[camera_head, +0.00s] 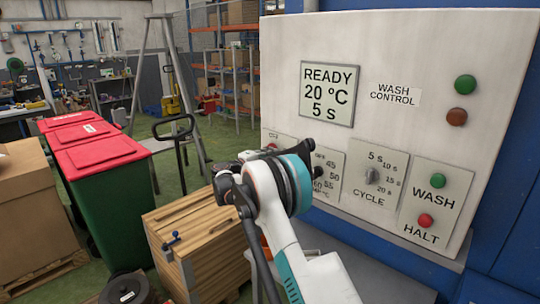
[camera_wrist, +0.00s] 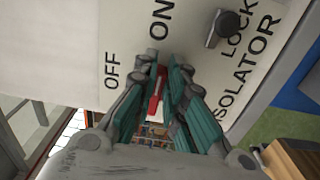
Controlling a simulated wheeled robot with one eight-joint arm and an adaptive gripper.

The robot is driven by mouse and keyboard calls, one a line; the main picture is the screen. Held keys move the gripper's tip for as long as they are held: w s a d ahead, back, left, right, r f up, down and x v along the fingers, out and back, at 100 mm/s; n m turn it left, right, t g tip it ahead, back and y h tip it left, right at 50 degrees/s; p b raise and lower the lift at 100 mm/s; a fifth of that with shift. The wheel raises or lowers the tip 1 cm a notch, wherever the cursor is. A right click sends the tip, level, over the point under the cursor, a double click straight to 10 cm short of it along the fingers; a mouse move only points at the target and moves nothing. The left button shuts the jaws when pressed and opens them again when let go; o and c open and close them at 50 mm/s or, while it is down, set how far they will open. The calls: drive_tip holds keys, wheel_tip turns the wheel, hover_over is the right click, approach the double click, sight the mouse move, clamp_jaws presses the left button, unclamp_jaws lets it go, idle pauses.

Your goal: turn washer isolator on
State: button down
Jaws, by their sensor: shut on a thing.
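The washer isolator shows in the wrist view as a pale panel with the words OFF, ON, LOCK and ISOLATOR. Its red handle (camera_wrist: 156,92) sits between the teal-padded fingers of my gripper (camera_wrist: 160,100), which is shut on it. The fingers hide much of the handle, so I cannot tell for sure which mark it points at. A dark grey knob (camera_wrist: 222,28) stands beside the word LOCK. In the head view my arm covers the isolator and the fingers.
The wash control panel (camera_head: 400,50) has a display (camera_head: 327,94) reading READY, 20 °C, 5 S, a cycle knob (camera_head: 372,176), and WASH (camera_head: 438,181) and HALT (camera_head: 425,220) buttons. A wooden crate (camera_head: 200,245) and red-lidded bins (camera_head: 95,155) stand left of my arm.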

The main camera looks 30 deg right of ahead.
drive_tip(key=shift+f, duration=0.1)
drive_tip(key=c, duration=1.7)
unclamp_jaws()
drive_tip(key=shift+o, duration=0.2)
drive_tip(key=v, duration=1.2)
